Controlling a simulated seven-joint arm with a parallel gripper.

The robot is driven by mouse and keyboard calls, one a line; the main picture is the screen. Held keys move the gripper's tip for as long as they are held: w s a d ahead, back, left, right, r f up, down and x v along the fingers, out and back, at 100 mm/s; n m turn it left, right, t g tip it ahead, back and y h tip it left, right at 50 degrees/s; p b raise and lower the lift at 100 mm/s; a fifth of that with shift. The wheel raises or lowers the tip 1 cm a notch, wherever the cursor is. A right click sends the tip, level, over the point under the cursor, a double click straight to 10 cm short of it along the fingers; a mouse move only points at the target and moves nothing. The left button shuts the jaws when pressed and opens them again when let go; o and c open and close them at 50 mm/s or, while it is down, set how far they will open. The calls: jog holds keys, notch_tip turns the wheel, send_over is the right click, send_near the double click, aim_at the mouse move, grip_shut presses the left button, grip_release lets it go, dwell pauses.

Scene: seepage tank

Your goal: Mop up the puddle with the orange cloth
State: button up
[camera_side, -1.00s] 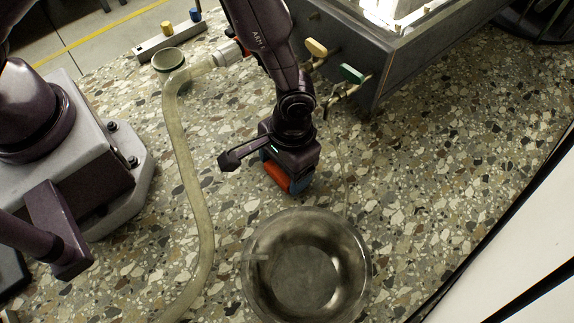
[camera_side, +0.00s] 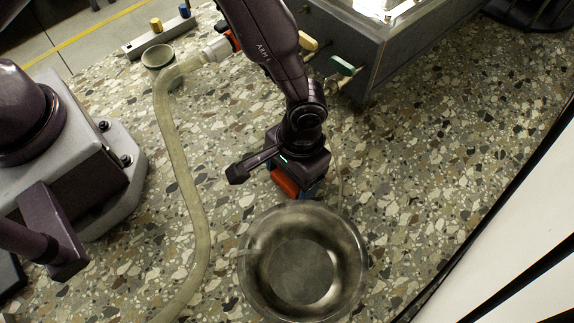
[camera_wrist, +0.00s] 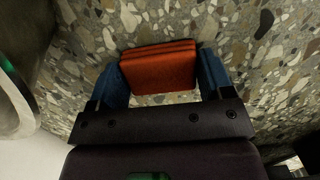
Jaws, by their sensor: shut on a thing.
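The orange cloth (camera_side: 285,182) is a small folded pad held in my gripper (camera_side: 296,187), just above the rim of the glass bowl in the side view. In the wrist view the cloth (camera_wrist: 158,72) shows its stacked folds between the two blue fingers of my gripper (camera_wrist: 161,78), which is shut on it. The cloth is close over the speckled worktop (camera_side: 440,150); I cannot tell whether it touches it. I cannot make out a clear outline of the puddle in either view.
A clear glass bowl (camera_side: 258,285) stands just in front of my gripper. A pale hose (camera_side: 187,190) runs down the left side. A dark-walled tank (camera_side: 385,70) with yellow and green valve handles (camera_side: 342,66) is at the back. The worktop at right is clear.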

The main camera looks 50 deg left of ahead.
jog(key=shift+a, duration=0.1)
dwell(0.3)
jog(key=shift+a, duration=1.7)
jog(key=shift+d, duration=0.2)
jog(key=shift+d, duration=0.7)
jog(key=shift+r, duration=0.15)
jog(key=shift+r, duration=0.6)
